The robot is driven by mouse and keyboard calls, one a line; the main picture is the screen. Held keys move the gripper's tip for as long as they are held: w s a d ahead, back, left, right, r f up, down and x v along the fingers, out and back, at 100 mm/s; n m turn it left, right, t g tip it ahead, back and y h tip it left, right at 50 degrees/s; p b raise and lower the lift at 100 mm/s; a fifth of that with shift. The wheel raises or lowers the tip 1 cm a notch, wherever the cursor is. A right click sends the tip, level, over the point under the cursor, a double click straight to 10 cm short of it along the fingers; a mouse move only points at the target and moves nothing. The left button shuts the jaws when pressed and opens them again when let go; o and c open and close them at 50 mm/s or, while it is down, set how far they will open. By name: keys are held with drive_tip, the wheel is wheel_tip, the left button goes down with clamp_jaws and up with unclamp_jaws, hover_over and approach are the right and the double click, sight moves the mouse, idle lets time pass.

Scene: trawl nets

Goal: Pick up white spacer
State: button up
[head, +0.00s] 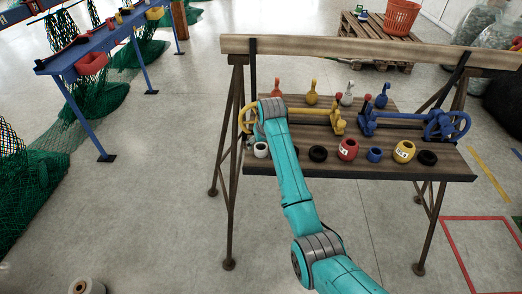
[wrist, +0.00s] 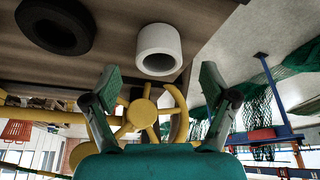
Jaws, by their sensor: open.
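The white spacer (head: 261,150) is a short hollow ring at the left front end of the wooden bench shelf. It also shows in the wrist view (wrist: 159,42), at the top middle, with its dark hole facing down in the picture. My gripper (wrist: 161,76) is open and empty, its two green fingertips spread to either side below the spacer in the wrist view, apart from it.
A yellow handwheel (wrist: 146,112) shows between my fingers; its fitting (head: 338,122) lies on the bench. A black ring (head: 318,153) stands right of the spacer, then red (head: 347,149), blue (head: 375,155) and yellow (head: 404,151) spacers.

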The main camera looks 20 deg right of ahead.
sight(261, 147)
drive_tip(key=x, duration=0.4)
drive_tip(key=shift+c, duration=0.3)
drive_tip(key=c, duration=1.2)
